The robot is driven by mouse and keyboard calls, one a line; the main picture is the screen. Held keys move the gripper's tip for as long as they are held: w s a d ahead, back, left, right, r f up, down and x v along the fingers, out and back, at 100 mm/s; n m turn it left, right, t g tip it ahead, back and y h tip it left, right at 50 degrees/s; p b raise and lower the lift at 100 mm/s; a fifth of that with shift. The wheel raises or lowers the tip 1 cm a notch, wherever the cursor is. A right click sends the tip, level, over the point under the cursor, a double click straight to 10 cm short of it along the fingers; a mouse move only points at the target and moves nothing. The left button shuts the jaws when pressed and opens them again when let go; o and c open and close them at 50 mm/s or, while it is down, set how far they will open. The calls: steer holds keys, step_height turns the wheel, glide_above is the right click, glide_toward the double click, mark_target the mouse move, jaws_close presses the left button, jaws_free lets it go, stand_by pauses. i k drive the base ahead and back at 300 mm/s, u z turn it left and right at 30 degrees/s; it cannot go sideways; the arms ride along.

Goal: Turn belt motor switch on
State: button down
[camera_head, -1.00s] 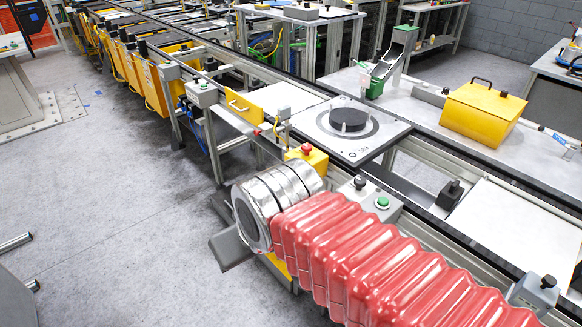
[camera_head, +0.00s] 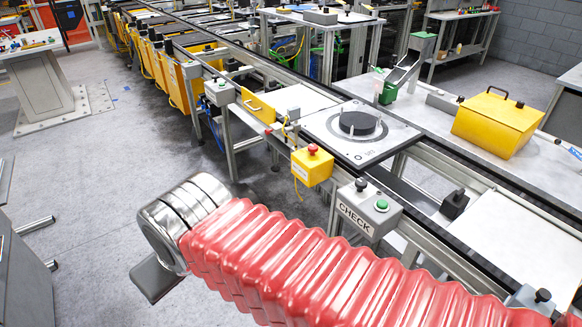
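No label in view names the belt motor switch. A grey control box (camera_head: 368,210) marked CHECK, with a black knob and a green button, is fixed to the conveyor's near side. Left of it is a yellow box (camera_head: 312,166) with a red mushroom button. A further grey box (camera_head: 219,92) with a black knob is farther up the line. My arm, in a red ribbed sleeve with a silver end, crosses the lower picture. A dark grey part of my gripper (camera_head: 158,279) shows below the silver end, over the floor and apart from the boxes. Its fingertips are mostly hidden.
The conveyor (camera_head: 440,160) runs from back left to front right, carrying a pallet (camera_head: 330,133) with a black disc (camera_head: 357,122). A yellow lidded box (camera_head: 495,122) stands on the far bench. The floor (camera_head: 100,190) left of the line is clear; a grey bench stands at far left.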

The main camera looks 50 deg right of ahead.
mark_target(312, 148)
steer(key=u, duration=1.2)
steer(key=i, duration=1)
steer(key=z, duration=2.6)
